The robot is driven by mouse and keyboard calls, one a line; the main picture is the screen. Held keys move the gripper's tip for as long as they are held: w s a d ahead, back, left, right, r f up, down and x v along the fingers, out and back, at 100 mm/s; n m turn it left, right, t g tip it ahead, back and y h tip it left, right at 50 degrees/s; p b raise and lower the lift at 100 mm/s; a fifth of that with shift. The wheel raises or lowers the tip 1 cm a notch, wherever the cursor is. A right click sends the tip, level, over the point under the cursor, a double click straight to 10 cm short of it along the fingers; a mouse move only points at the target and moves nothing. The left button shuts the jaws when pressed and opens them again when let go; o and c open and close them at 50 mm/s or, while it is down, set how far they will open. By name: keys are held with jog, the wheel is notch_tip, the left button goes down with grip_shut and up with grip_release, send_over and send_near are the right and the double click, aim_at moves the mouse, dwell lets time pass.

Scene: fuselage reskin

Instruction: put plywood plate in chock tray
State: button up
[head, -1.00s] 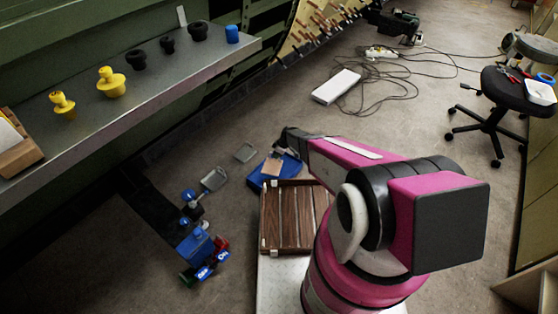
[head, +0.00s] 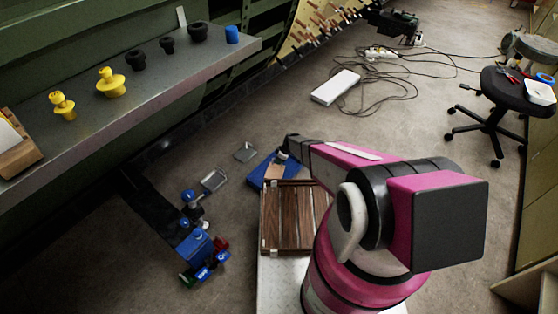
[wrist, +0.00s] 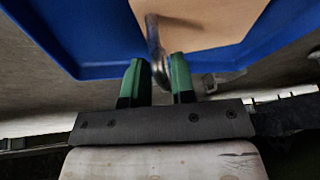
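The plywood plate (head: 275,172) is a pale tan square with a curved metal handle. It lies over the blue chock tray (head: 255,178) on the floor beyond the slatted wooden crate. In the wrist view the plate (wrist: 205,22) shows at the top within the blue outline of the tray (wrist: 85,45). My gripper (wrist: 158,82) has green fingertips that stand close on both sides of the metal handle, shut on it. In the head view my gripper (head: 284,156) is above the tray. I cannot tell whether the plate touches the tray floor.
A slatted brown crate (head: 265,218) stands in front of the tray. Grey trays (head: 213,180) and blue, red and green items (head: 196,248) lie to the left. A metal shelf (head: 150,85) runs along the left. Cables (head: 395,88) and a white box (head: 335,87) lie behind.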

jog(key=shift+o, duration=0.6)
jog(key=shift+r, duration=0.2)
jog(key=v, duration=1.1)
jog(key=s+d+r+m+h, duration=0.1)
jog(key=s+d+r+m, duration=0.3)
jog(key=s+r, duration=0.4)
jog(key=s+d+r+m+h, duration=0.2)
jog(key=s+d+r+m, duration=0.3)
jog(key=r, duration=1.1)
jog(key=s+d+r+m+h, duration=0.1)
jog(key=s+d+r+m, duration=0.3)
jog(key=s+r, duration=0.7)
jog(key=shift+d+r+m+h, duration=0.3)
jog(key=shift+d+r+m, duration=0.05)
jog(key=shift+r+m, duration=0.55)
jog(key=shift+f, duration=0.1)
